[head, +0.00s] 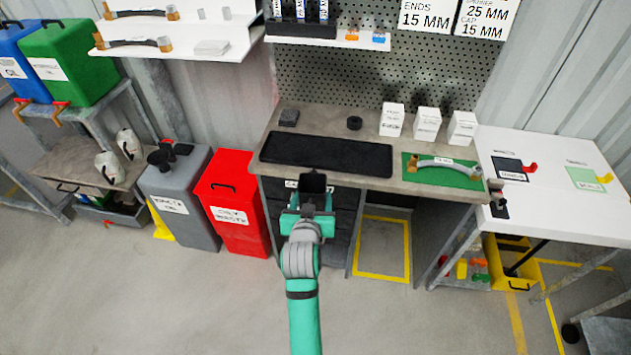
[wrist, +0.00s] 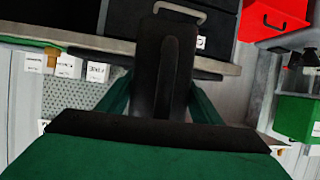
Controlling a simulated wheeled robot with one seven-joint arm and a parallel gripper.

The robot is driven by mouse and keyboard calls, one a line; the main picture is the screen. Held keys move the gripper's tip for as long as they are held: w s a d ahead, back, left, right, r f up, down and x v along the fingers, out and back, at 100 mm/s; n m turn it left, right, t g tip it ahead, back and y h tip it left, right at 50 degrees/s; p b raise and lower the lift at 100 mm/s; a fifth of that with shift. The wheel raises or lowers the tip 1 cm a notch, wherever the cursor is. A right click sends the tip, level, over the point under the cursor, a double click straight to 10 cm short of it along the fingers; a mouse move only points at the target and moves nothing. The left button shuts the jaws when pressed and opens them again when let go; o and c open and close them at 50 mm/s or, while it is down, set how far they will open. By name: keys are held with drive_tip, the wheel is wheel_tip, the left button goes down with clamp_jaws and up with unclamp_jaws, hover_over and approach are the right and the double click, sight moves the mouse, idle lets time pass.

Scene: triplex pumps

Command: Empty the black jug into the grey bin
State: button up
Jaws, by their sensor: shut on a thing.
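My gripper (head: 309,203) is shut on the black jug (head: 313,183), in front of the workbench's drawers. In the wrist view the jug (wrist: 165,65) sits between the green fingers of my gripper (wrist: 162,95), its dark handle towards the camera. The jug's contents cannot be seen. The grey bin (head: 182,200) stands on the floor to the left, apart from the jug, with a white label on its front. A black funnel (head: 160,160) is on its top.
A red bin (head: 236,215) stands between the grey bin and the workbench (head: 330,121). A black mat (head: 326,156) lies on the bench top. A yellow floor sign (head: 161,225) is beside the grey bin. The floor in front of the bins is clear.

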drive_tip(key=s+f, duration=0.4)
drive_tip(key=f, duration=0.5)
drive_tip(key=s+f+y, duration=0.1)
drive_tip(key=s+f, duration=0.3)
drive_tip(key=f, duration=0.5)
drive_tip(key=s+f, duration=0.4)
drive_tip(key=f, duration=0.5)
drive_tip(key=shift+s+d+n, duration=0.2)
drive_tip(key=shift+s+n, duration=0.2)
